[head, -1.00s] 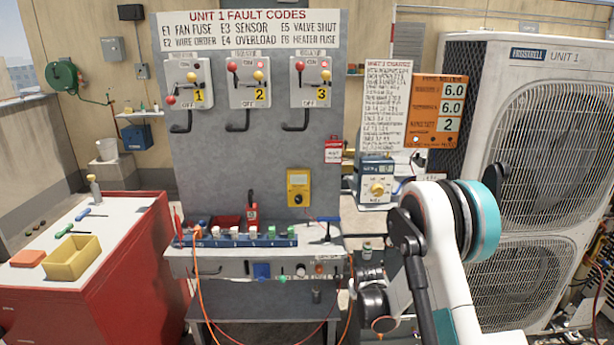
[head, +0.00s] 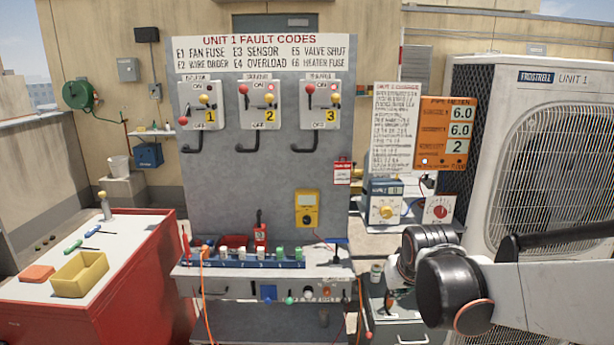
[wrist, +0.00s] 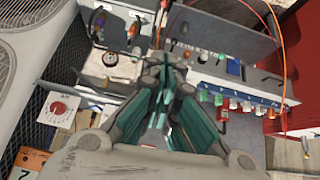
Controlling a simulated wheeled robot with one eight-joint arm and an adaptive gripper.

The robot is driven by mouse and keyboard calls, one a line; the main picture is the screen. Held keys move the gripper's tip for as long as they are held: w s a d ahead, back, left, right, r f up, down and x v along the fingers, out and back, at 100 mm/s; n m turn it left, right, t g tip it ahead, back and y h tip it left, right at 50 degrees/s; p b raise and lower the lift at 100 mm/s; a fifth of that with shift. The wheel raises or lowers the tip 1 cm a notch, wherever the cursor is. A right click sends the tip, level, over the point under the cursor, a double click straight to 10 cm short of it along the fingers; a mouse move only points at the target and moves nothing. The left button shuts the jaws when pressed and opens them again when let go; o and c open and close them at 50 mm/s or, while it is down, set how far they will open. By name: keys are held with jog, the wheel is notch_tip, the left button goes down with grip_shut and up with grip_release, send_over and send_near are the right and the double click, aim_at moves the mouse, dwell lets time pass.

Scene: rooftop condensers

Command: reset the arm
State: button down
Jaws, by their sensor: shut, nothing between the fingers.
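My arm (head: 545,290) reaches in from the right edge in the head view, in front of the condenser unit (head: 560,120). Its dark rounded joint (head: 455,290) hangs right of the workbench. My gripper (wrist: 160,75) shows in the middle of the wrist view, with its teal-sided fingers together and nothing between them. The fingers point toward the bench and appear apart from everything. I cannot make out the fingertips in the head view.
A grey panel (head: 250,175) with three levers stands behind the bench shelf (head: 265,272), which carries a blue fuse rack (head: 245,260). A red cabinet (head: 120,280) with a yellow bin (head: 80,275) stands left. A dial box (head: 437,208) and meter box (head: 386,205) sit near my arm.

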jog(key=s+r, duration=0.3)
jog(key=s, duration=1.9)
jog(key=shift+s, duration=0.25)
jog(key=shift+r, duration=0.15)
